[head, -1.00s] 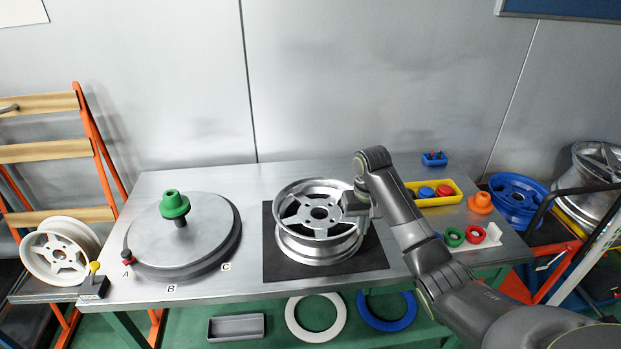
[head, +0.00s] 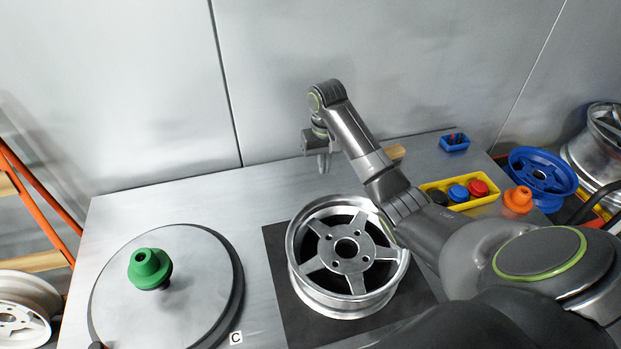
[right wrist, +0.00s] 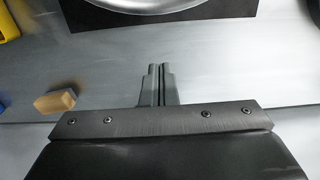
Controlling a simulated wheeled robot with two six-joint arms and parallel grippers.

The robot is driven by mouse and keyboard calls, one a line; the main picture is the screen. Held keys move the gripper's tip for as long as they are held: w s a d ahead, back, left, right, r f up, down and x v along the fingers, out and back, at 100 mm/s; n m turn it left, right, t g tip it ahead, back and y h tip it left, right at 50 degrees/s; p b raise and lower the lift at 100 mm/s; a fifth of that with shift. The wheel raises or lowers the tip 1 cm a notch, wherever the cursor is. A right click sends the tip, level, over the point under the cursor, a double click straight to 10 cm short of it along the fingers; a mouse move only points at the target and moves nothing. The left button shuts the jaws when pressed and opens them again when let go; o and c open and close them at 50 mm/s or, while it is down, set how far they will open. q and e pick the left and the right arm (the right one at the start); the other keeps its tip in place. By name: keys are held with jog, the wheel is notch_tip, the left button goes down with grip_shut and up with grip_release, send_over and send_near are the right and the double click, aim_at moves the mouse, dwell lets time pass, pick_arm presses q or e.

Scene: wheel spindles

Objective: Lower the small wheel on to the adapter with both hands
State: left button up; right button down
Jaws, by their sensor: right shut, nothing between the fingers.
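A silver five-spoke wheel (head: 322,258) lies flat on a black mat (head: 283,290) at the middle of the table. Its rim edge shows at the top of the right wrist view (right wrist: 150,5). A green stepped cone (head: 150,266), which looks like the adapter, stands on the round grey plate (head: 190,310) to the left. My right gripper (head: 323,168) is behind the wheel, apart from it, over the back of the table. In the right wrist view its fingers (right wrist: 160,68) are together with nothing between them. My left gripper is out of view.
A wooden block (head: 397,152) lies behind my right forearm. A yellow tray (head: 486,209) with coloured parts, an orange cone (head: 518,200) and a small blue box (head: 454,142) are at the right. The wall is close behind the table. The back left of the table is clear.

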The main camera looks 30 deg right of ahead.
aim_at(328, 200)
notch_tip(328, 200, down, 9)
jog(key=shift+f+b, duration=0.2)
jog(key=shift+b, duration=0.6)
jog(key=s+p, duration=0.1)
jog(key=s, duration=0.1)
jog(key=shift+s+a+p, duration=0.3)
jog(key=shift+a+p, duration=0.05)
jog(key=shift+p, duration=0.05)
jog(key=shift+s, duration=0.35)
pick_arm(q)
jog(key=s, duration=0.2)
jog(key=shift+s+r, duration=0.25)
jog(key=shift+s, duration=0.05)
pick_arm(e)
jog(key=shift+s+a, duration=0.15)
jog(key=shift+s, duration=0.1)
jog(key=shift+f, duration=0.1)
